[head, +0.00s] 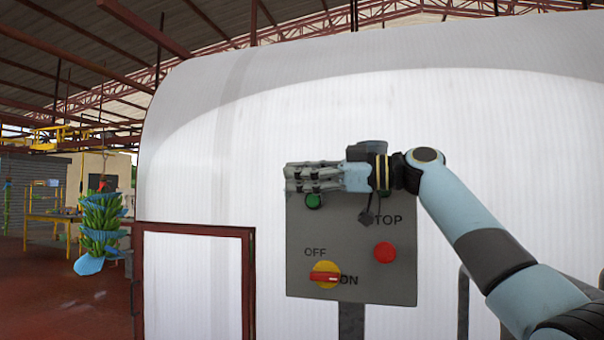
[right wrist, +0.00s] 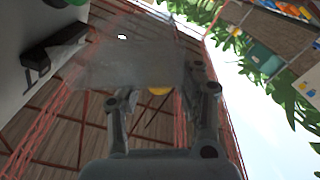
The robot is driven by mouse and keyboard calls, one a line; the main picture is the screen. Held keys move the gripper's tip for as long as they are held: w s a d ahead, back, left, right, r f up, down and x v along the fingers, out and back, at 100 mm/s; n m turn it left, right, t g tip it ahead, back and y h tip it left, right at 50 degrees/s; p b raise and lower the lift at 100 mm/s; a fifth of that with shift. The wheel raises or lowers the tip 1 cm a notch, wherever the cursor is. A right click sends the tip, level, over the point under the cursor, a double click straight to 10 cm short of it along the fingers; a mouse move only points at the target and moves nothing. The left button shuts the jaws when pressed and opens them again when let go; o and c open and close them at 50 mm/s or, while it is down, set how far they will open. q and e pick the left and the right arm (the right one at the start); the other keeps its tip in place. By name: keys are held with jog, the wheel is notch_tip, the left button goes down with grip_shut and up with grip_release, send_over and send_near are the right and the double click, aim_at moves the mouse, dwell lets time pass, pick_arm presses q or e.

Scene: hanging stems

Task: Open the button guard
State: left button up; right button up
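The grey control panel (head: 340,245) stands upright in front of a white curved wall. It has a green button (head: 314,201), a red button (head: 385,252) beneath the lettering "TOP", and a yellow-and-red OFF/ON switch (head: 325,275). A translucent plate (right wrist: 125,68), seemingly the button guard, shows in the right wrist view beyond my fingers. My right gripper (head: 300,178) is across the panel's upper part, fingers pointing left, just above the green button. Its fingers (right wrist: 162,105) are apart; I cannot tell whether they touch the plate. My left gripper is out of view.
A red-brown frame (head: 249,285) stands left of the panel. Hanging green bananas (head: 101,220) and a yellow table (head: 52,220) are farther left. The space directly left of my fingers is clear.

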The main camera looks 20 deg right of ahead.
grip_shut()
jog(key=shift+w+a+f, duration=0.2)
jog(key=shift+w, duration=0.05)
dwell(0.8)
